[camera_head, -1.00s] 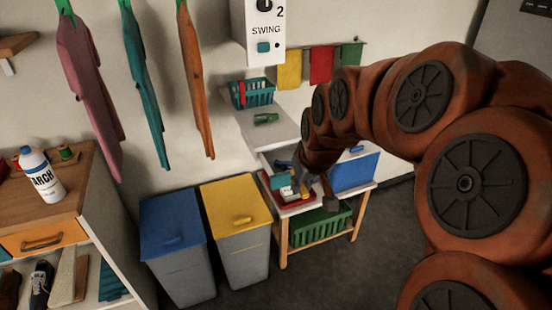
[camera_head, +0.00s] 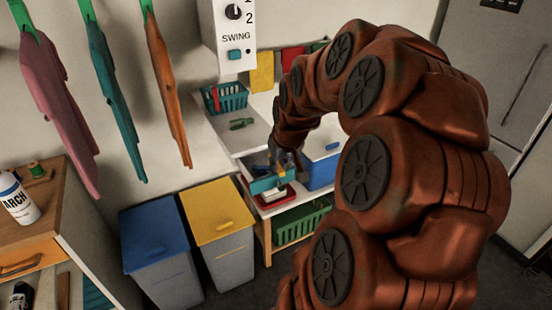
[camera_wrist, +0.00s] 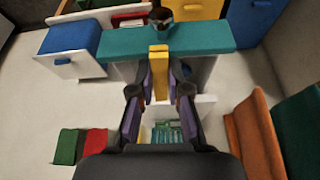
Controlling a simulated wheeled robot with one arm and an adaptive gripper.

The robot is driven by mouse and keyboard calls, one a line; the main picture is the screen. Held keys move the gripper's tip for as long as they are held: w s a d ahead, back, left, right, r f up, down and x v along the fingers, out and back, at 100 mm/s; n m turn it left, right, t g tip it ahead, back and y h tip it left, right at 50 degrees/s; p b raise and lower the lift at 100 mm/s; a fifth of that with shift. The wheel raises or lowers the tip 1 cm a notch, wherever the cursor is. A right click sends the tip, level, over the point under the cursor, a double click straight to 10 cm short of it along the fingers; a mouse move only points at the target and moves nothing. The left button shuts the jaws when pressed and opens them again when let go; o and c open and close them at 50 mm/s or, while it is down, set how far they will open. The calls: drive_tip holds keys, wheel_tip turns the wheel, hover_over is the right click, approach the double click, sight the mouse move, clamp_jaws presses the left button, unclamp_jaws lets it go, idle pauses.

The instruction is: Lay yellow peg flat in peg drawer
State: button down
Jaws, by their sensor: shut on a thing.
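My gripper (camera_wrist: 160,92) is shut on the yellow peg (camera_wrist: 159,65), which sticks out beyond the fingertips in the wrist view. The peg overlaps the teal front (camera_wrist: 203,39) of the peg drawer in that view; I cannot tell whether they touch. A dark round knob (camera_wrist: 160,17) sits on this front. In the head view my gripper (camera_head: 281,170) is low over the drawer's teal front (camera_head: 265,185), with a small patch of yellow at its tips. The drawer stands out from the white counter unit. Its inside is mostly hidden by my gripper and the front panel.
A red tray (camera_head: 272,199) lies below the drawer front. A blue box (camera_head: 321,171) stands close on the right. A green basket (camera_head: 301,224) is on the shelf below. Blue (camera_head: 153,238) and yellow-lidded (camera_head: 215,214) bins stand at left. A teal basket (camera_head: 224,98) is behind.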

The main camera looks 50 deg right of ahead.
drive_tip(key=shift+w+d+f+p, duration=0.15)
drive_tip(key=shift+w+d+p, duration=0.3)
drive_tip(key=shift+w+d, duration=0.65)
drive_tip(key=shift+w+d+f+p, duration=0.15)
drive_tip(key=shift+w+d+p, duration=0.25)
drive_tip(key=shift+w+d, duration=0.65)
drive_tip(key=shift+w+a+f+p, duration=0.15)
drive_tip(key=shift+f+p, duration=0.65)
drive_tip(key=shift+f, duration=1.05)
drive_tip(key=c, duration=1.4)
unclamp_jaws()
drive_tip(key=shift+r, duration=0.15)
drive_tip(key=shift+b+v, duration=1.55)
drive_tip(key=shift+v, duration=4.35)
